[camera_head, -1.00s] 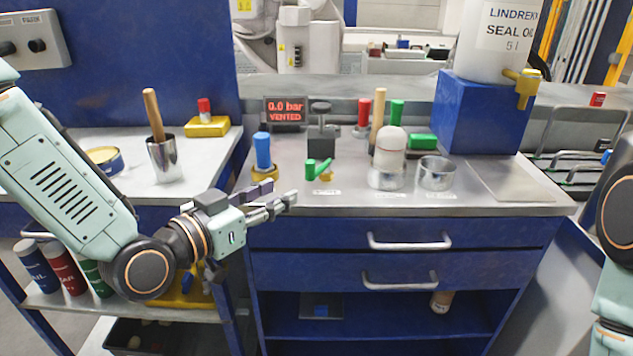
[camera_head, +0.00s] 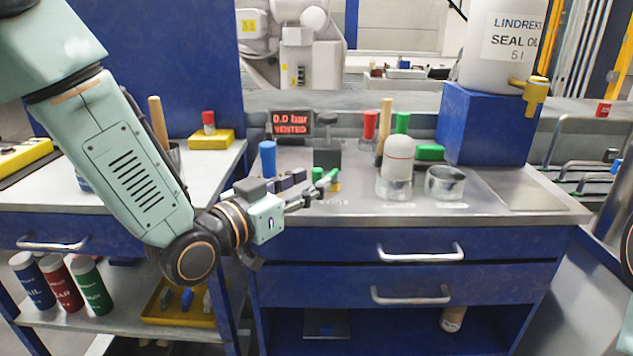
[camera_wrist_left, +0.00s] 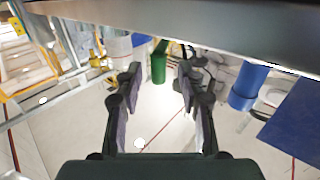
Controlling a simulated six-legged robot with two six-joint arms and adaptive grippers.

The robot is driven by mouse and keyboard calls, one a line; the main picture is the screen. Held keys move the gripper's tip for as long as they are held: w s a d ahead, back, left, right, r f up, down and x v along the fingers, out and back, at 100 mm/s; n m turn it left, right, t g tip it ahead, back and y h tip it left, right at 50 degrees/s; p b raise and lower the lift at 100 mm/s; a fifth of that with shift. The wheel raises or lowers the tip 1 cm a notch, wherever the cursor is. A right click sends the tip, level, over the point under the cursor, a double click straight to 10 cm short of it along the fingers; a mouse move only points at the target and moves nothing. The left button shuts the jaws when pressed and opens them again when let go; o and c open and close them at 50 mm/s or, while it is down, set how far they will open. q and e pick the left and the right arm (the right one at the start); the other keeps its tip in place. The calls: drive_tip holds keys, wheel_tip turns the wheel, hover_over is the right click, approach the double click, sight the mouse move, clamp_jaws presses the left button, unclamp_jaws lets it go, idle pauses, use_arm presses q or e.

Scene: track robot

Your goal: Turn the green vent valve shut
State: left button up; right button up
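The green vent valve handle (camera_head: 331,174) is low on the bench's left part, beside a small yellow piece, in the head view. It is partly hidden by my left gripper (camera_head: 316,185), which reaches in from the left at the bench's front. In the left wrist view my left gripper (camera_wrist_left: 159,72) is open, with a finger on each side. The green handle (camera_wrist_left: 159,62) shows in the gap between the fingertips, with space on both sides. I cannot tell how deep it lies between them. A display (camera_head: 291,123) behind reads "0.0 bar VENTED". My right gripper is out of view.
A blue handle (camera_head: 268,158) stands close left of the green one and shows in the left wrist view (camera_wrist_left: 248,88). Bare bench lies farther right.

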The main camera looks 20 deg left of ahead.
sight(314, 180)
use_arm(q)
drive_tip(key=shift+w+d+f, duration=0.1)
drive_tip(key=shift+w+d, duration=0.15)
drive_tip(key=shift+w, duration=0.3)
drive_tip(key=shift+x, duration=0.8)
drive_tip(key=shift+d, duration=0.1)
drive_tip(key=shift+c, duration=0.8)
clamp_jaws()
